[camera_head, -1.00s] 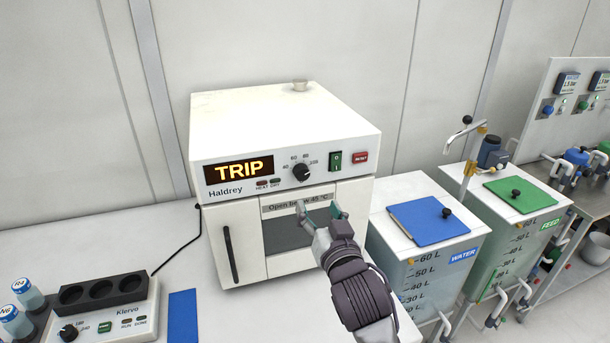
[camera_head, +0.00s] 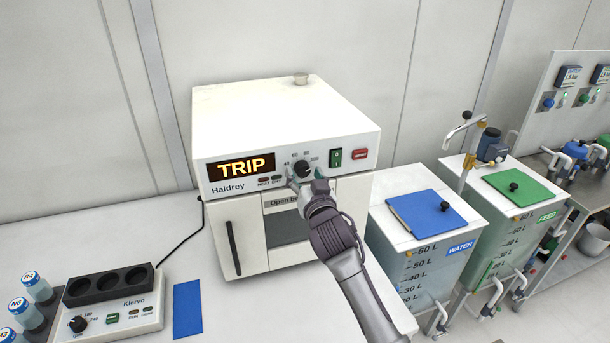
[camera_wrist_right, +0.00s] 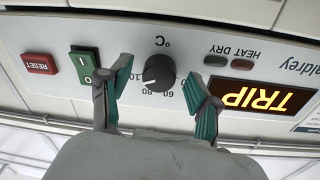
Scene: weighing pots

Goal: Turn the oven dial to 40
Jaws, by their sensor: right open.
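The white Haldrey oven (camera_head: 275,110) stands on the bench, its display (camera_head: 241,167) lit with "TRIP". Its black dial (camera_head: 302,169) sits on the front panel between the display and the green switch, with a printed scale around it. My right gripper (camera_head: 304,176) is open just in front of and below the dial. In the right wrist view the picture is upside down, and the dial (camera_wrist_right: 158,72) lies between the two spread fingers of the gripper (camera_wrist_right: 152,88), apparently untouched. The dial's white mark points toward the 80 to 100 side. My left gripper is not in view.
Beside the dial are a green switch (camera_head: 335,158) and a red RESET button (camera_head: 360,154). The Klervo unit (camera_head: 120,310) and a vial rack stand at lower left, near a blue pad (camera_head: 187,309). Water and feed tanks (camera_head: 425,245) stand at right.

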